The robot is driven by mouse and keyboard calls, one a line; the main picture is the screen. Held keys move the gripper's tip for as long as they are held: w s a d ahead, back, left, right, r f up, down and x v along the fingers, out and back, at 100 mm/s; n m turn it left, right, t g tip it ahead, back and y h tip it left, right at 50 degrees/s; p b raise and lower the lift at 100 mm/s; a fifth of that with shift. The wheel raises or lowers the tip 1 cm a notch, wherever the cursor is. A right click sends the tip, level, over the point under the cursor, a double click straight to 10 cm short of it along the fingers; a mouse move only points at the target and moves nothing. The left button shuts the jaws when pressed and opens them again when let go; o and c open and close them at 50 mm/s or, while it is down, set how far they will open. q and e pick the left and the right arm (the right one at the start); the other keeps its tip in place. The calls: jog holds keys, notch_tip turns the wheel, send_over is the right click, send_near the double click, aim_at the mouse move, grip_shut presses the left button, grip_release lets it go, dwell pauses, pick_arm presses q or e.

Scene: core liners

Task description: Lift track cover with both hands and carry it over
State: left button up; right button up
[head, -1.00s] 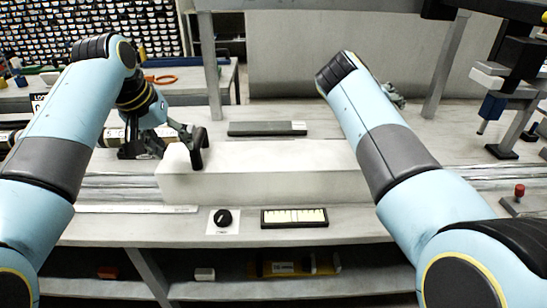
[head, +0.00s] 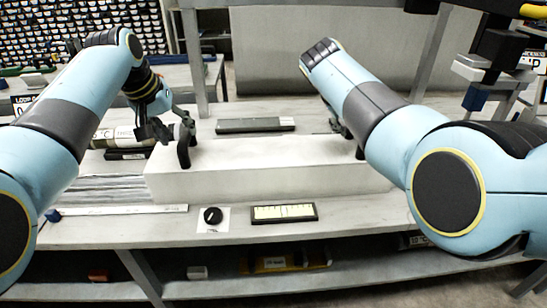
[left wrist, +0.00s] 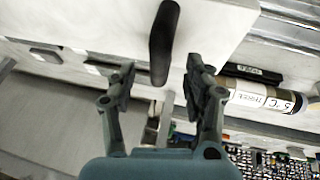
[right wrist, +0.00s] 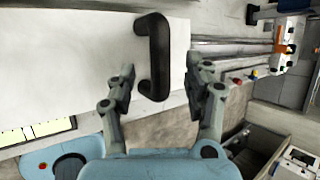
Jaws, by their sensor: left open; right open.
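The track cover (head: 265,178) is a long white block lying lengthwise on the bench, with a black handle near each end. My left gripper (head: 178,132) is open at the left handle (head: 184,152). In the left wrist view that handle (left wrist: 163,45) reaches down between the open fingertips (left wrist: 160,72), with gaps on both sides. My right gripper (right wrist: 160,76) is open in the right wrist view, and the lower part of the right handle (right wrist: 153,50) lies between its fingertips. In the head view my right arm hides most of that gripper and handle.
A dark flat bar (head: 255,125) lies behind the cover. A black knob (head: 212,215) and a tray of pale pieces (head: 284,212) lie in front of it. A labelled core tube (left wrist: 265,97) lies beyond the left end. An instrument stand (head: 490,65) is at the right.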

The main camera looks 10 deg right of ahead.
aim_at(183, 136)
pick_arm(q)
jog(key=shift+x, duration=2.5)
pick_arm(e)
jog(key=shift+x, duration=2.5)
pick_arm(q)
grip_shut()
pick_arm(e)
grip_shut()
pick_arm(q)
jog(key=shift+d+r, duration=0.1)
pick_arm(e)
jog(key=shift+r, duration=0.1)
